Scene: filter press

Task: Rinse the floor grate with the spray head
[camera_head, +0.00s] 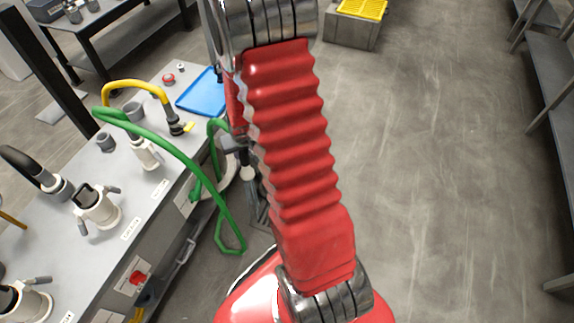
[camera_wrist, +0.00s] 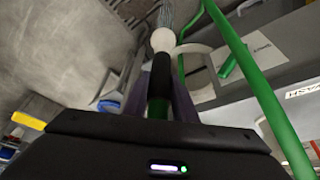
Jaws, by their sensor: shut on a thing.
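The spray head (camera_wrist: 162,42) has a white round end and a dark handle. My gripper (camera_wrist: 158,100) is shut on that handle in the wrist view, with pale streaks like a spray in front of the white end. In the head view the spray head (camera_head: 247,173) shows small beside my red arm, which hides most of the gripper. The green hose (camera_head: 170,148) arches over the bench and loops down towards the floor; it also crosses the wrist view (camera_wrist: 245,70). I cannot make out the floor grate for sure.
The grey bench (camera_head: 60,262) at left carries white valve fittings (camera_head: 97,208), a yellow hose (camera_head: 135,85) and a blue tray (camera_head: 203,92). A white ring (camera_head: 227,172) sits by its side. A grey block with a yellow top (camera_head: 352,33) stands behind.

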